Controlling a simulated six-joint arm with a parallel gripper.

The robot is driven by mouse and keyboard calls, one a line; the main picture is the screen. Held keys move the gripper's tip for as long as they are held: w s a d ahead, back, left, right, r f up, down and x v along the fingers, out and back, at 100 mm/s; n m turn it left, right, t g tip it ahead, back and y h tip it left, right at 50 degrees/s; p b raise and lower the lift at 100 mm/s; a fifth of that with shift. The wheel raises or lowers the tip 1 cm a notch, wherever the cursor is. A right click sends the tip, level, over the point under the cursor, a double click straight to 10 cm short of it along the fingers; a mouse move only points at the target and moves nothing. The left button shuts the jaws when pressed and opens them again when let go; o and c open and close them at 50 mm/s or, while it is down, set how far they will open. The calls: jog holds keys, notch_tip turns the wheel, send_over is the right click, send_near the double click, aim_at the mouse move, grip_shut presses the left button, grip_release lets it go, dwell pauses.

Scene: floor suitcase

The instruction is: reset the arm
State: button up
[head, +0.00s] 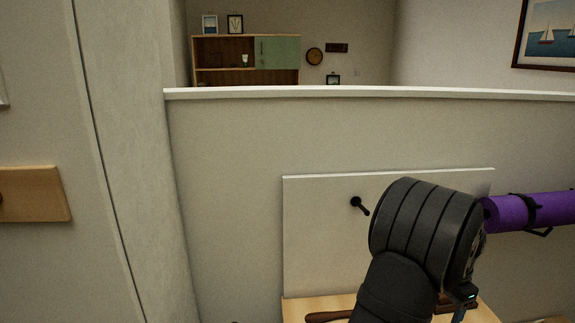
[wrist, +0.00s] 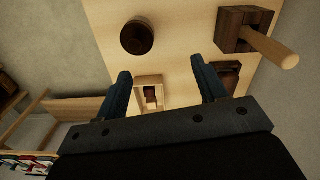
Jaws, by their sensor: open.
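In the wrist view my gripper (wrist: 160,68) has its two dark blue fingers wide apart with nothing held between them. It hangs over a light wooden top (wrist: 178,45). A small pale open box (wrist: 149,81) with something brown inside shows between and beyond the fingers. In the head view my dark arm bends in front of the white wall panel, and the gripper itself is hidden or out of the picture.
A dark round pot (wrist: 137,37), a dark block (wrist: 232,28) with a pale wooden rod (wrist: 270,47), and another dark box (wrist: 229,70) stand on the top. A black wall hook (head: 357,203) and a purple rolled mat (head: 530,210) are beside my arm. A low partition (head: 240,150) stands behind.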

jog(key=s+a+f, duration=0.1)
jog(key=s+a, duration=0.3)
jog(key=a, duration=0.5)
jog(key=shift+s+a+n, duration=0.25)
jog(key=shift+a+n, duration=0.1)
jog(key=shift+n, duration=0.05)
jog(key=o, duration=0.8)
jog(key=shift+c, duration=0.2)
jog(key=w+a+r+n+t+h, duration=0.1)
jog(key=w+a+n+h, duration=0.1)
jog(key=w+a+n, duration=0.65)
jog(key=w+a+r+n+t+h, duration=0.1)
jog(key=w+a+r+n+h, duration=0.1)
jog(key=w+a+n, duration=0.65)
jog(key=shift+m, duration=0.7)
jog(key=x, duration=0.3)
jog(key=s+a+x, duration=0.1)
jog(key=x, duration=0.5)
jog(key=shift+s+a+f, duration=0.15)
jog(key=shift+a+f, duration=0.05)
jog(key=shift+f, duration=0.15)
jog(key=v, duration=1)
jog(key=shift+s, duration=0.15)
